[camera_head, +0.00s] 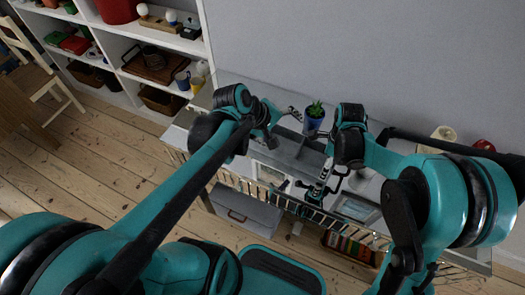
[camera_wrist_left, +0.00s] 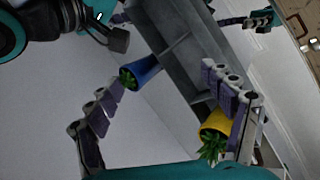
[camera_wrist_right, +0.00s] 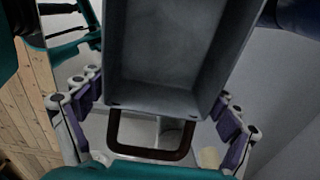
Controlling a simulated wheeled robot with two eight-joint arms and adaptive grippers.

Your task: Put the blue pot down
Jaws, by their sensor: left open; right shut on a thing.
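The blue pot (camera_head: 313,121) holds a green plant and stands upright by the far end of a grey divided box (camera_head: 290,152). The left wrist view shows the blue pot (camera_wrist_left: 143,70) close to one finger, and a yellow pot (camera_wrist_left: 217,122) with a plant near the other finger. My left gripper (camera_wrist_left: 162,82) is open with nothing between its fingers; in the head view it (camera_head: 284,124) is just left of the blue pot. My right gripper (camera_head: 322,188) is shut on the grey box, whose end (camera_wrist_right: 180,55) and brown handle (camera_wrist_right: 122,135) show in the right wrist view.
A grey worktop (camera_head: 235,82) with a rail along its front edge lies beneath the arms. A white shelf (camera_head: 110,45) with several items stands at the left. A cream object (camera_head: 443,133) and a red one (camera_head: 484,146) are at the back right.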

